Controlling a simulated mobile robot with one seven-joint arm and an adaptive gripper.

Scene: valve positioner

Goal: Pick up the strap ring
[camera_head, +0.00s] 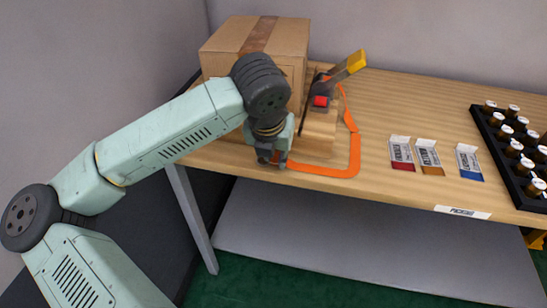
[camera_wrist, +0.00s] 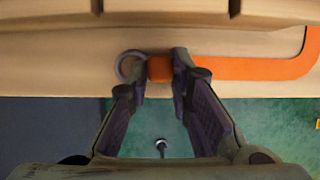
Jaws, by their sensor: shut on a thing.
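The strap ring (camera_wrist: 126,66) is a grey ring at the left end of the orange strap (camera_wrist: 260,68) in the wrist view. My gripper (camera_wrist: 160,66) has its fingers closed on the orange strap end, just right of the ring. The left finger hides part of the ring. In the head view my gripper (camera_head: 272,160) is at the table's front edge, and the strap (camera_head: 345,172) runs right from it, then bends back beside the wooden block (camera_head: 318,130). The ring cannot be made out there. Whether the strap end is lifted cannot be told.
A cardboard box (camera_head: 230,68) stands behind my gripper. A device with a yellow-ended lever (camera_head: 352,62) and red part sits by the block. Several small cards (camera_head: 430,158) and a black tray (camera_head: 503,171) of bottles are to the right on the wooden table (camera_head: 390,105).

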